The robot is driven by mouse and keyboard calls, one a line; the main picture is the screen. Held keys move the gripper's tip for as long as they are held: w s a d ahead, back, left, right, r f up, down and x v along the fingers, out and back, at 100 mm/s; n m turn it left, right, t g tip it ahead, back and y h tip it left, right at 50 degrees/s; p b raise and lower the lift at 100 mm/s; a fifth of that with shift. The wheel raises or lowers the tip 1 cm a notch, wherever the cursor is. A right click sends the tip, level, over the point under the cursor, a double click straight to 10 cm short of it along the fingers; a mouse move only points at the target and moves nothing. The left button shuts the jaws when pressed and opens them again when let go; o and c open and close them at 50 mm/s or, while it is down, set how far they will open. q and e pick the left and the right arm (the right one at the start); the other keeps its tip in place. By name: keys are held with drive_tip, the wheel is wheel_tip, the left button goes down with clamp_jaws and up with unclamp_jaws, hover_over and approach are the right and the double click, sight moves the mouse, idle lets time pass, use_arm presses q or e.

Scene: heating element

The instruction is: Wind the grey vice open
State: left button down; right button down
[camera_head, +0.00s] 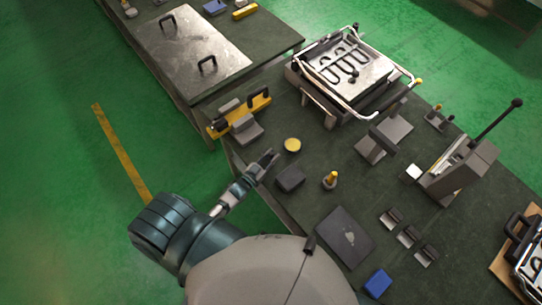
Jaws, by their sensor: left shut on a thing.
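A grey vice (248,133) seems to stand at the table's left corner, its grey blocks on either side of a yellow bar (258,103). My left gripper (269,158) is just below it in the picture, at the table's left edge. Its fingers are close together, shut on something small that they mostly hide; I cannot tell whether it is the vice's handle. My right gripper is not in view.
A dark block (290,179) lies right beside the left gripper. A yellow disc (293,145), a yellow-topped peg (331,180) and a dark plate (345,238) lie nearby. A framed heating element (345,70) stands behind, a lever device (462,170) at the right.

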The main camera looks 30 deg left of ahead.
use_arm(q)
drive_tip(key=shift+w+r, duration=0.1)
drive_tip(key=shift+r, duration=0.05)
drive_tip(key=c, duration=0.9)
unclamp_jaws()
drive_tip(key=shift+c, duration=0.2)
drive_tip(key=v, duration=1.2)
